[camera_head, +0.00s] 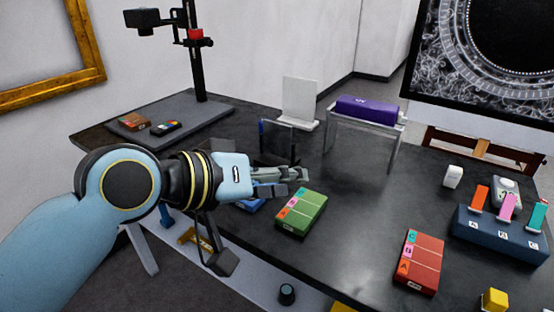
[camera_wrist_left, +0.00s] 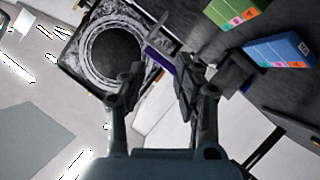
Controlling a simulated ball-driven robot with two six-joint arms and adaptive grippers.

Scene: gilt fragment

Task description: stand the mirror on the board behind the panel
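A dark upright plate with a blue edge piece (camera_head: 278,138), possibly the mirror, stands on the table just behind my left gripper (camera_head: 300,181). Its lower part is partly hidden by the gripper. A white upright panel on a foot (camera_head: 300,100) stands farther back. A grey flat board (camera_head: 190,112) lies at the far left under a column with a camera; a brown-red block and a colour chart lie on it. My left gripper also shows in the left wrist view (camera_wrist_left: 160,78), its fingers apart with nothing clearly between them. My right gripper is not in view.
A green box (camera_head: 301,212) lies in front of the left gripper, a blue box (camera_head: 250,203) partly under it. A clear stand (camera_head: 365,128) carries a purple case (camera_head: 367,108). A red box (camera_head: 420,262) and a blue rack (camera_head: 500,232) are at right. The table's middle right is clear.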

